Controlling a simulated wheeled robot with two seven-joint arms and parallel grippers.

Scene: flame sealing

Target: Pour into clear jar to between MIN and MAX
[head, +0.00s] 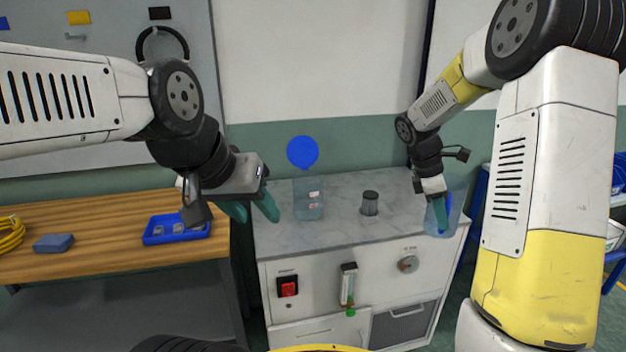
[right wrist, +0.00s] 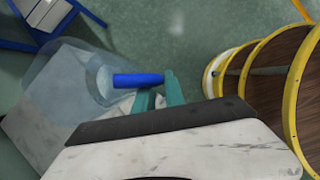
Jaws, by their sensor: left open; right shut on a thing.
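The clear jar (head: 309,203) stands upright on the marble-topped cabinet, with small red and white marks on its side. I cannot read them, nor tell the level inside. My right gripper (head: 437,198) is shut on the blue handle (right wrist: 138,79) of a see-through jug (head: 455,205). The jug is near the counter's right edge, well right of the jar. It also shows in the right wrist view (right wrist: 62,85); its contents are unclear. My left gripper (head: 252,212) is open and empty, left of the jar, its teal fingers pointing down.
A blue round thing (head: 303,152) with a short stem is above the jar. A small dark-topped cylinder (head: 370,203) stands on the counter between jar and jug. A wooden bench (head: 110,261) with a blue tray (head: 150,238) is at left.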

